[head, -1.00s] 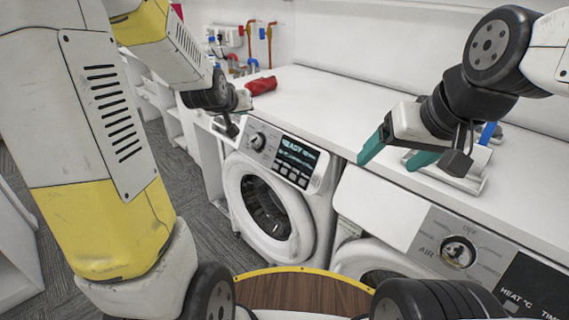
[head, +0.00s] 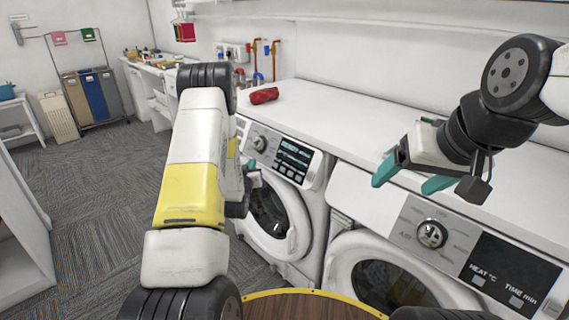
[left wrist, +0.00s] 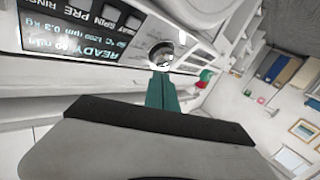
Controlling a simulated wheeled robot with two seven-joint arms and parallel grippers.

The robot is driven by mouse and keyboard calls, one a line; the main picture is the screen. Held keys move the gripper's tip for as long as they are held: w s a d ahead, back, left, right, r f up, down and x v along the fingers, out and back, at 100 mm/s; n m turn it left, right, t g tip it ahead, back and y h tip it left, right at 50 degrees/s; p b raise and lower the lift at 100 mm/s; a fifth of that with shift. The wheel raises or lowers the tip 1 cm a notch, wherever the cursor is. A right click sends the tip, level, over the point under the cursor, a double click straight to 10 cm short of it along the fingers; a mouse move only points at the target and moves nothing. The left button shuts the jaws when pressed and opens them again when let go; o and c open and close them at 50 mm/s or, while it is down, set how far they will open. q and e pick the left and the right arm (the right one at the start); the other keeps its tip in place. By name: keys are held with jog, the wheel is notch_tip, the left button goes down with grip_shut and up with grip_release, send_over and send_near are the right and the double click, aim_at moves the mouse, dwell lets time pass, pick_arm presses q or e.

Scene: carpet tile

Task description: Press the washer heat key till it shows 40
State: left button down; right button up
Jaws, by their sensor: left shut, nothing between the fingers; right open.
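The washer (head: 300,205) is the white front-loader on the left, with a round door, a silver dial (head: 260,143) and a dark display with keys (head: 293,158). In the left wrist view the display (left wrist: 75,48) reads READY, 1200 rpm and 0.3 kg; its temperature figure is too unclear to read. Keys marked HEAT (left wrist: 130,22), SPIN, PRE and RINSE sit along its edge. My left gripper (left wrist: 161,80) is shut and empty, its teal tips near the dial. In the head view it is mostly hidden behind my left arm. My right gripper (head: 402,180) is open and empty above the counter.
A second machine (head: 400,255) on the right has its own dial (head: 432,234) and a HEAT and TIME panel (head: 510,275). The white counter (head: 340,120) holds a red cloth (head: 264,96). Bins (head: 92,95) stand at the far left. The carpet (head: 95,200) is open there.

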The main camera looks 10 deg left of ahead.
aim_at(276, 165)
pick_arm(q)
jog(key=shift+s+f, duration=0.1)
jog(key=shift+f, duration=0.05)
jog(key=shift+w+d+f, duration=0.65)
jog(key=shift+w+d, duration=0.15)
jog(key=shift+w, duration=0.25)
jog(key=shift+w+d+f, duration=0.65)
jog(key=shift+w+d, duration=0.2)
jog(key=shift+w, duration=0.2)
jog(key=shift+w+d+f, duration=0.65)
jog(key=shift+w+d, duration=0.15)
jog(key=shift+w, duration=0.25)
jog(key=shift+w+d+f, duration=0.1)
jog(key=shift+w+d+f, duration=0.1)
jog(key=shift+w+d, duration=0.05)
jog(key=shift+w+d+f, duration=0.15)
jog(key=shift+w+d, duration=0.05)
jog(key=shift+w, duration=0.1)
dwell(0.7)
jog(key=shift+s, duration=0.1)
jog(key=shift+s+a+r, duration=0.35)
jog(key=shift+s+a, duration=0.1)
jog(key=shift+s, duration=0.05)
dwell(0.4)
